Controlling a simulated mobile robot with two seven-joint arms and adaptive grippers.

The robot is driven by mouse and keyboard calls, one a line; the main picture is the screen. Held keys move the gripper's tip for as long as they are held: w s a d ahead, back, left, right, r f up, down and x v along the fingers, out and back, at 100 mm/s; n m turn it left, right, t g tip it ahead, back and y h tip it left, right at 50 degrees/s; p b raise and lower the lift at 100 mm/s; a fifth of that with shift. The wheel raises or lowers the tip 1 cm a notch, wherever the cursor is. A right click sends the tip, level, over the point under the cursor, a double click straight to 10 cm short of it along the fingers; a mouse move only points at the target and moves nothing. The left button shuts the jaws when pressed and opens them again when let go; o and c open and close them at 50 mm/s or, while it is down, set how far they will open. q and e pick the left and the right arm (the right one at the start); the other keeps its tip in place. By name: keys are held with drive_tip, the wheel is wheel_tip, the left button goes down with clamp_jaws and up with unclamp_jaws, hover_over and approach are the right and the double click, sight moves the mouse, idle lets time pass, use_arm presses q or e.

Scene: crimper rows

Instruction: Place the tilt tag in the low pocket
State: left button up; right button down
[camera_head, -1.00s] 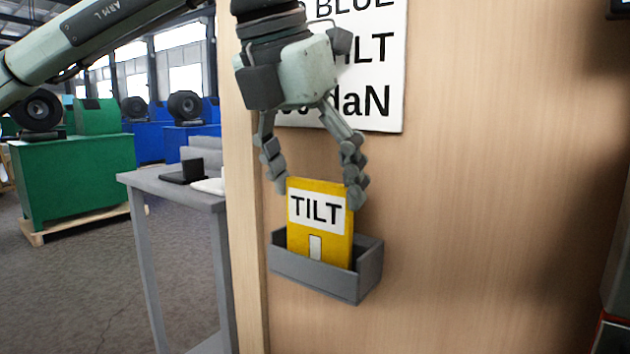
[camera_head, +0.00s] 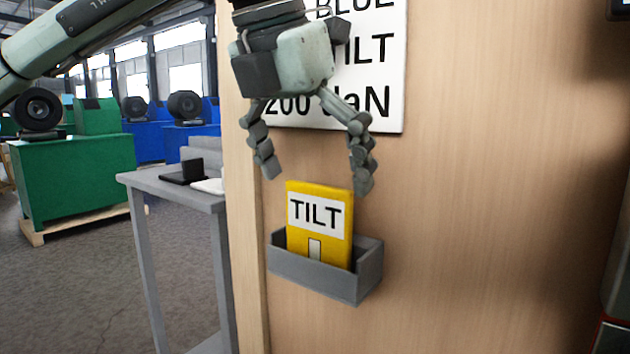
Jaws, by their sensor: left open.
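The tilt tag (camera_head: 319,217) is a yellow card with a white label reading TILT. It stands upright in the low pocket (camera_head: 315,279), a grey open-topped box on the wooden panel. The tag's lower edge is hidden behind the pocket's front wall. My left gripper (camera_head: 317,183) is open and empty above the tag, its two fingers spread wide and apart from it. My right gripper is not in view.
A white sign (camera_head: 385,75) with black lettering is on the wooden panel (camera_head: 480,190) behind my gripper. A grey table (camera_head: 172,187) stands left of the panel. Green (camera_head: 70,185) and blue machines stand farther back. The panel right of the pocket is bare.

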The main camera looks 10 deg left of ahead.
use_arm(q)
drive_tip(key=v, duration=1.1)
drive_tip(key=shift+p, duration=0.35)
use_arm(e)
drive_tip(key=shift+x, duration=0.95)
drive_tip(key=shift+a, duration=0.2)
